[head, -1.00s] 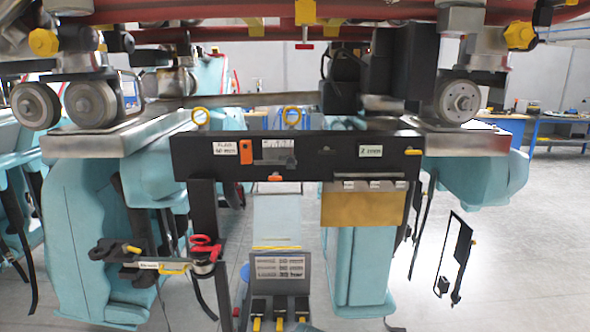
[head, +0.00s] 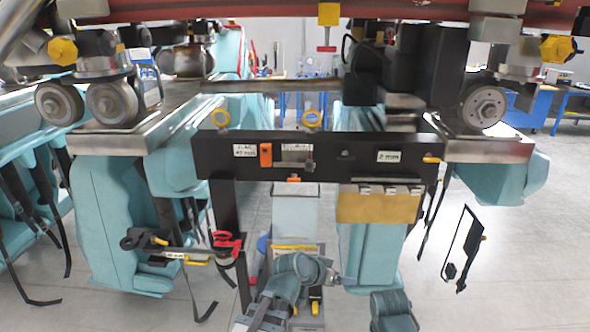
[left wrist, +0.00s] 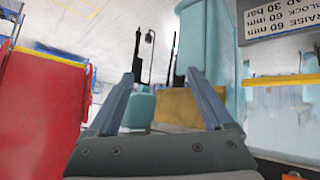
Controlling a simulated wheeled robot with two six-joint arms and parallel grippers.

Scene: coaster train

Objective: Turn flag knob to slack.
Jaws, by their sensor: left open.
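The black panel (head: 220,160) spans the middle of the head view, with a white label that seems to read FLAG 40 mm (head: 244,149). A small dark knob (head: 345,156) sits on its face, right of a grey gauge window (head: 297,154); I cannot tell for sure that it is the flag knob or read its setting. My left gripper (head: 339,279) is below the panel, apart from it. In the left wrist view its two blue-grey fingers (left wrist: 160,76) are spread and empty.
An orange slider (head: 266,155) is left of the gauge. A gold plate (head: 378,207) hangs under the panel. A red clamp (head: 227,240) on a bracket stands left. A grey sign (left wrist: 283,18) and a red surface (left wrist: 42,115) flank the left wrist view.

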